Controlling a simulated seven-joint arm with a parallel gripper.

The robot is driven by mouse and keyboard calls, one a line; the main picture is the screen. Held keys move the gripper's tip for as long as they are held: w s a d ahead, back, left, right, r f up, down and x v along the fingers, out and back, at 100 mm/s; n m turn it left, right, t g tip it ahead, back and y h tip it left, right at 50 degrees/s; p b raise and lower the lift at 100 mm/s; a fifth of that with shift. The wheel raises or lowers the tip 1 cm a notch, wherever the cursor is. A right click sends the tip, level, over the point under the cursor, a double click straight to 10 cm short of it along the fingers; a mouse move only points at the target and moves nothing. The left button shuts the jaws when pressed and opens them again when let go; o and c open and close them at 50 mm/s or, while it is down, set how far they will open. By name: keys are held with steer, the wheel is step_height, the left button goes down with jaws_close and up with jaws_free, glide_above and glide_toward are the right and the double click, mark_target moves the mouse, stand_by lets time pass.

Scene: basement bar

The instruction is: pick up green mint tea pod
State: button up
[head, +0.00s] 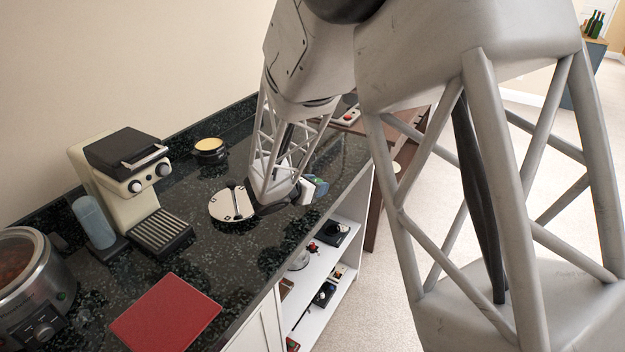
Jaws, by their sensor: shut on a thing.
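My gripper (268,207) is low over the dark counter, between a round white-and-black disc (228,206) and a small blue, green and white item (317,187). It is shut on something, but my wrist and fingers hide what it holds. I cannot make out a green mint tea pod for certain. The blue, green and white item is partly behind my gripper, and I cannot tell whether it touches it.
A cream coffee machine (125,175) and a blue cylinder (94,222) stand left on the speckled counter (105,290). A round pot (32,275), red pad (166,313) and dark-and-yellow round container (209,149) are also there. Shelves (335,265) lie below the counter's right edge.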

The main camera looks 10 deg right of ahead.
steer(key=s, duration=1)
steer(key=shift+s+a+r, duration=0.15)
steer(key=shift+s+r, duration=0.05)
steer(key=shift+r, duration=0.25)
